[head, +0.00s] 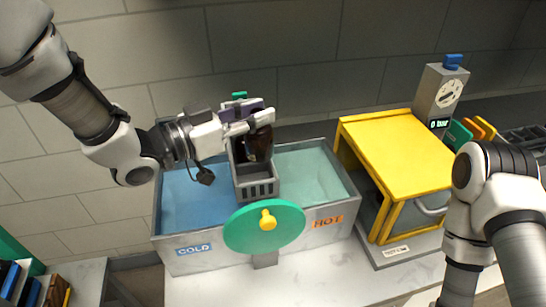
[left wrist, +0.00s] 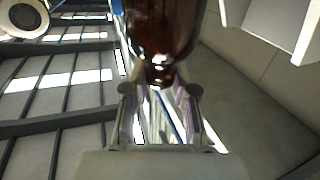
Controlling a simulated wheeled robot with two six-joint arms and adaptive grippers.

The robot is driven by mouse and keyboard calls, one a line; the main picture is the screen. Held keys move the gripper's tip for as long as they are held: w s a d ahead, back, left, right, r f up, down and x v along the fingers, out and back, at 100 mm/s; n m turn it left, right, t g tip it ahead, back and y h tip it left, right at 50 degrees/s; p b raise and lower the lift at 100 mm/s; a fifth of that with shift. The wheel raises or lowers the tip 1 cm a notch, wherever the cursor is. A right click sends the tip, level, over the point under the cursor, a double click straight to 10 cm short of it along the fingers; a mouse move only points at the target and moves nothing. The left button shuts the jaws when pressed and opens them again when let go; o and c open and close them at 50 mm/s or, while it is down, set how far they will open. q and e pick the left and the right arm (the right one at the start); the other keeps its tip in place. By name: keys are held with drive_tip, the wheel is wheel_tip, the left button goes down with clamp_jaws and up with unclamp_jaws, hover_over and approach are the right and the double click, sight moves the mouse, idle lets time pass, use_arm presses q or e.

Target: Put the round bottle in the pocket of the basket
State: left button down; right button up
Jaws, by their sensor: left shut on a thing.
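The round bottle (head: 259,146) is dark amber and glossy. My left gripper (head: 254,117) is shut on it from the left, near its upper part. The bottle hangs at the back part of the grey slatted basket (head: 256,188); I cannot tell whether its lower end is inside a pocket. In the left wrist view the bottle (left wrist: 162,32) fills the top middle, its narrow end between the two fingers of my left gripper (left wrist: 160,90). The basket sits at the middle of a two-part basin. My right gripper is outside the views; only my right arm shows.
The grey basin has a blue COLD side (head: 188,200) and a pale green HOT side (head: 310,172). A green disc with a yellow knob (head: 265,228) stands at its front. A yellow frame (head: 400,150) and a grey dial box (head: 440,95) stand at right. The front counter (head: 320,285) is clear.

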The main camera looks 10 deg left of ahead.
sight(246, 150)
use_arm(q)
drive_tip(key=a+f, duration=0.1)
drive_tip(key=s+f, duration=0.1)
drive_tip(key=f, duration=0.1)
drive_tip(key=shift+a, duration=0.4)
drive_tip(key=f, duration=0.1)
drive_tip(key=d+f, duration=0.1)
drive_tip(key=f, duration=0.1)
drive_tip(key=w+f+p, duration=0.1)
drive_tip(key=shift+d+f, duration=0.15)
drive_tip(key=shift+f, duration=0.15)
drive_tip(key=shift+s+a+r, duration=0.1)
drive_tip(key=shift+s+a, duration=0.2)
drive_tip(key=shift+a+f+b, duration=0.1)
drive_tip(key=shift+f+b, duration=0.1)
drive_tip(key=shift+b, duration=0.1)
drive_tip(key=c, duration=1.1)
unclamp_jaws()
drive_tip(key=shift+c, duration=0.2)
drive_tip(key=shift+o, duration=1)
drive_tip(key=shift+w+d, duration=0.15)
drive_tip(key=shift+d, duration=0.1)
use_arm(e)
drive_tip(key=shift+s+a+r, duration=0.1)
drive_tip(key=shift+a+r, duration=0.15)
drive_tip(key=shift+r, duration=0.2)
